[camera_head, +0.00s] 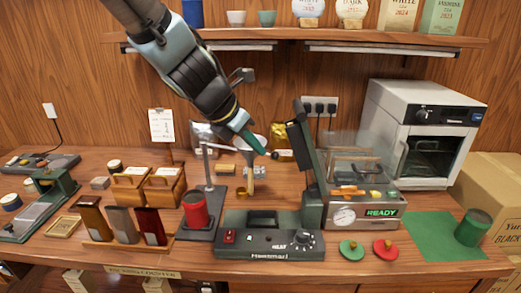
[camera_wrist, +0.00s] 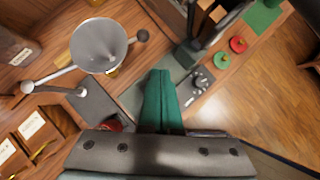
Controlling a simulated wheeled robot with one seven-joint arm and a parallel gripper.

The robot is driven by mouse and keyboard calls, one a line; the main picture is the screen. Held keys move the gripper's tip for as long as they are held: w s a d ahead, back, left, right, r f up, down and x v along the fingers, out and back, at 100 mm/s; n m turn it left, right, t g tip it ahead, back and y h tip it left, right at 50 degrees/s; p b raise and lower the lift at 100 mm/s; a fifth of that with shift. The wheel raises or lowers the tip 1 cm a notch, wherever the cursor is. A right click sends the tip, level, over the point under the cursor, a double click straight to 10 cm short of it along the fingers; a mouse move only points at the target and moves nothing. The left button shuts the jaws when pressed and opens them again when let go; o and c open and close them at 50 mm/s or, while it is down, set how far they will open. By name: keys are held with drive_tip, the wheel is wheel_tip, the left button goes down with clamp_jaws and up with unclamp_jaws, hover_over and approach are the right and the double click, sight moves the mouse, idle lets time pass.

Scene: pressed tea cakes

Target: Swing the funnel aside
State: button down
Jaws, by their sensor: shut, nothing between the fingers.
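The funnel (camera_wrist: 98,47) is a grey metal cone on a side arm, seen from above in the wrist view. A dark round knob (camera_wrist: 142,35) sticks out from its rim on the side away from the arm. The funnel's stand (camera_head: 208,165) is a grey post on a dark base, and the funnel (camera_head: 251,142) is partly hidden behind my fingers in the head view. My gripper (camera_head: 262,150) has green fingers pressed together with nothing between them. In the wrist view its fingertips (camera_wrist: 160,72) appear beside the funnel and below the knob, apart in the picture; contact cannot be told.
A dark press unit (camera_head: 270,243) with a raised lever stands in front, right of the stand. A red canister (camera_head: 195,210) sits on the stand's base. A machine with a gauge (camera_head: 365,215) is to the right. A green canister (camera_head: 472,229) stands on a green mat (camera_head: 430,240).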

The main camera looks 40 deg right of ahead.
drive_tip(key=v, duration=0.2)
drive_tip(key=s+v, duration=0.1)
drive_tip(key=v, duration=0.2)
drive_tip(key=shift+p, duration=0.3)
drive_tip(key=w+a+f+m+t+y+b, duration=0.15)
drive_tip(key=w+a+f+m, duration=0.25)
drive_tip(key=w+a, duration=0.45)
drive_tip(key=w+a+f+m+t+y+b, duration=0.15)
drive_tip(key=w+a+f+m, duration=0.35)
drive_tip(key=a, duration=0.6)
drive_tip(key=a+f+m+y, duration=0.2)
drive_tip(key=a+m, duration=0.2)
drive_tip(key=a, duration=0.7)
drive_tip(key=w+a+f+m+y+b, duration=0.1)
drive_tip(key=a+m, duration=0.4)
drive_tip(key=a, duration=0.6)
drive_tip(key=shift+a+f+g+y, duration=0.4)
drive_tip(key=shift+f+y, duration=0.2)
drive_tip(key=shift+f, duration=0.05)
